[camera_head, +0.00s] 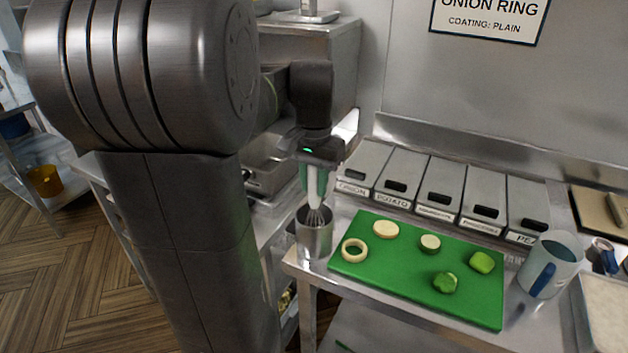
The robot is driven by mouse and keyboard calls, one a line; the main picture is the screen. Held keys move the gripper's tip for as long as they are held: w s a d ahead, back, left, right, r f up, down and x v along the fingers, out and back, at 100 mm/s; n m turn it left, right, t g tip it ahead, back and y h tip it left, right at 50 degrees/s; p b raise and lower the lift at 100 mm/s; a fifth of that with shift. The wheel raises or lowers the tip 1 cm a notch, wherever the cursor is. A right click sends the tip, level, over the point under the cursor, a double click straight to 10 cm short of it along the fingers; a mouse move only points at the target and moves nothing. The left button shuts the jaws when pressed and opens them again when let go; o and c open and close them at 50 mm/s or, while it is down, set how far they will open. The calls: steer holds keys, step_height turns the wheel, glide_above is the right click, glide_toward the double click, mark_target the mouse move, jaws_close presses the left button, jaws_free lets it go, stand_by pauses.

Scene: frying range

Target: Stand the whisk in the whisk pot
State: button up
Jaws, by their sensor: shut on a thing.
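The whisk (314,204) is held upright, with its pale handle up between the green fingers of my gripper (313,180) and its wire end down. The whisk pot (315,238) is a metal cylinder at the left end of the counter, next to the green board. The wire end shows at the pot's mouth and its lower part is hidden by the pot wall, so it appears to be inside. I cannot tell whether it touches the bottom. My gripper is shut on the whisk, above the pot.
A green board (390,300) holds several food pieces, including an onion ring (354,250). Labelled metal bins (440,188) line the back. A grey mug with a blue handle (551,262) stands to the right. A fryer basin (268,172) lies behind my arm.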

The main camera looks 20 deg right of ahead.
steer(key=o, duration=1.1)
step_height(320, 180, up, 14)
steer(key=shift+f, duration=0.1)
step_height(320, 180, down, 14)
steer(key=shift+r, duration=0.2)
steer(key=shift+r+p, duration=0.5)
steer(key=shift+r, duration=0.25)
